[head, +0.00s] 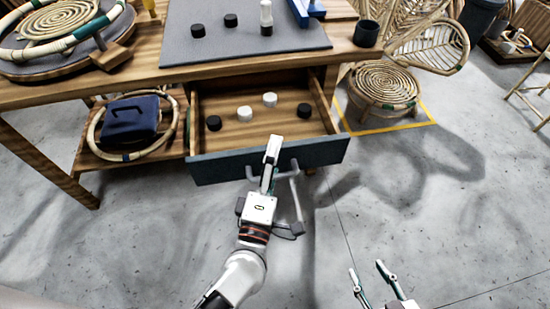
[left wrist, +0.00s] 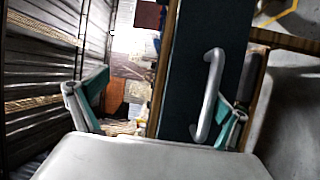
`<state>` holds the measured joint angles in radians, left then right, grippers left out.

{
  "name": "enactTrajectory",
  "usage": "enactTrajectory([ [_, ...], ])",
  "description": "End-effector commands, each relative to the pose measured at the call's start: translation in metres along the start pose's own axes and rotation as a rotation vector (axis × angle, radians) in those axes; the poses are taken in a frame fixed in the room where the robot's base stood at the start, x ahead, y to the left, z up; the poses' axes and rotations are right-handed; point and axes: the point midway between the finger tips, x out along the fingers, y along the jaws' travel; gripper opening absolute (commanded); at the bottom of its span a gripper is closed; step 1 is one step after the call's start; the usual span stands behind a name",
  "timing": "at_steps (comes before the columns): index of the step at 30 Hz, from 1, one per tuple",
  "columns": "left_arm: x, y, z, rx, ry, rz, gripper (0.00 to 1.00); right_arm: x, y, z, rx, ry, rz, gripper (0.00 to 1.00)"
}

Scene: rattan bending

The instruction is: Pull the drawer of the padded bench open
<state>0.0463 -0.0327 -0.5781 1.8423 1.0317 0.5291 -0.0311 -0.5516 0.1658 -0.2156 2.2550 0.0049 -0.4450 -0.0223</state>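The padded bench's drawer (head: 270,158) stands pulled out, its inside visible in the head view. Its dark front also shows in the left wrist view (left wrist: 190,45). A grey bar handle (left wrist: 207,95) is on the front. My left gripper (head: 284,170) is at the drawer front, one finger reaching over the front's top edge in the head view. In the left wrist view its fingers are wide apart, with the handle between them, nearer the right finger. Contact cannot be told. My right gripper (head: 366,268) is open and empty above the floor at the lower right.
The drawer holds black and white round pieces (head: 245,113). The bench top (head: 130,70) carries a grey mat (head: 240,50) with small items. A lower shelf (head: 85,160) holds a blue case (head: 130,118). A rattan chair (head: 385,85) stands right; floor in front is clear.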

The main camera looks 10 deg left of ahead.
Motion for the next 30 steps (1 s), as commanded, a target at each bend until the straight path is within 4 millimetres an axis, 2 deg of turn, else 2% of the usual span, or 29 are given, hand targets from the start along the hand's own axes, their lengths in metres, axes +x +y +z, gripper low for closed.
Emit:
enactTrajectory([
  [1, 0.011, 0.043, -0.009, 0.005, 0.022, 0.072, 0.83, -0.001, 0.003, -0.011, -0.004, 0.017, 0.006, 0.40],
  [4, 0.011, 0.043, -0.009, 0.004, 0.023, 0.073, 0.83, -0.002, 0.004, -0.011, -0.004, 0.018, 0.006, 0.40],
  [5, 0.008, 0.020, -0.003, 0.006, 0.010, 0.030, 0.83, -0.002, 0.004, -0.012, -0.004, 0.018, 0.006, 0.40],
  [10, 0.003, 0.018, -0.002, 0.006, 0.007, 0.027, 0.82, -0.002, 0.003, -0.010, -0.004, 0.015, 0.005, 0.40],
  [30, -0.043, 0.011, 0.003, 0.002, -0.001, 0.020, 0.74, 0.000, 0.000, 0.000, 0.000, 0.000, 0.000, 0.40],
])
